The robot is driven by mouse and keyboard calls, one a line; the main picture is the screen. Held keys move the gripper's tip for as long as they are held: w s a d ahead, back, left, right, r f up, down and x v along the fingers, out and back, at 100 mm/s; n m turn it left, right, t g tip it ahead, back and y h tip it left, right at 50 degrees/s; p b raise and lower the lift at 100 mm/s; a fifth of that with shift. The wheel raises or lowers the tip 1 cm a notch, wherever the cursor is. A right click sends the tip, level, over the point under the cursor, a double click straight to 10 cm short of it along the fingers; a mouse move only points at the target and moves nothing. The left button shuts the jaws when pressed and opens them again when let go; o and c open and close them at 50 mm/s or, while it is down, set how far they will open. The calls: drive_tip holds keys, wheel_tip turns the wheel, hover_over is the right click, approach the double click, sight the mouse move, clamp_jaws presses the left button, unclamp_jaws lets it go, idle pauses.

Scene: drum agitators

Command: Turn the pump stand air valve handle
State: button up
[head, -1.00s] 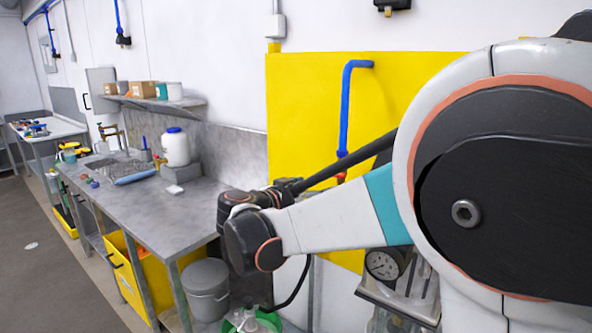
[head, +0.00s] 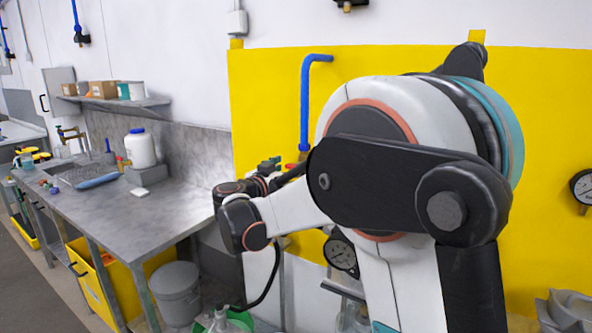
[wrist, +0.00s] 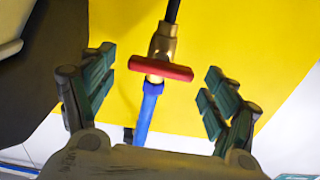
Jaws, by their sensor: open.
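The air valve's red handle (wrist: 160,68) shows in the wrist view as a bar lying crosswise on a brass valve body (wrist: 163,45). A blue pipe (wrist: 147,112) joins the valve on one side and a black hose leaves it on the other. My gripper (wrist: 160,88) is open, its green-padded fingers on either side of the handle, apart from it, with nothing between the pads touching it. In the head view, the blue pipe (head: 306,100) runs down the yellow panel, and my arm hides most of the valve. My gripper (head: 270,168) is partly seen there, behind my wrist.
A yellow panel (head: 270,90) backs the valve. A pressure gauge (head: 341,253) sits below my arm. A steel bench (head: 130,215) with a white jar (head: 140,150) stands at left, with a grey bucket (head: 176,290) by its end. A second gauge (head: 582,187) is at right.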

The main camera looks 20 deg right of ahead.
drive_tip(key=shift+x, duration=1.2)
drive_tip(key=c, duration=1.1)
drive_tip(key=n, duration=0.4)
drive_tip(key=shift+w+a+n+p, duration=0.1)
drive_tip(key=shift+w+n+p, duration=0.05)
drive_tip(key=shift+n+p, duration=0.25)
drive_tip(key=n, duration=0.4)
drive_tip(key=shift+w+n+p, duration=0.1)
drive_tip(key=shift+n+p, duration=0.2)
drive_tip(key=n, duration=0.4)
drive_tip(key=shift+a+f, duration=0.1)
drive_tip(key=shift+f+n+p, duration=0.15)
drive_tip(key=shift+n+p, duration=0.2)
drive_tip(key=shift+n, duration=1.85)
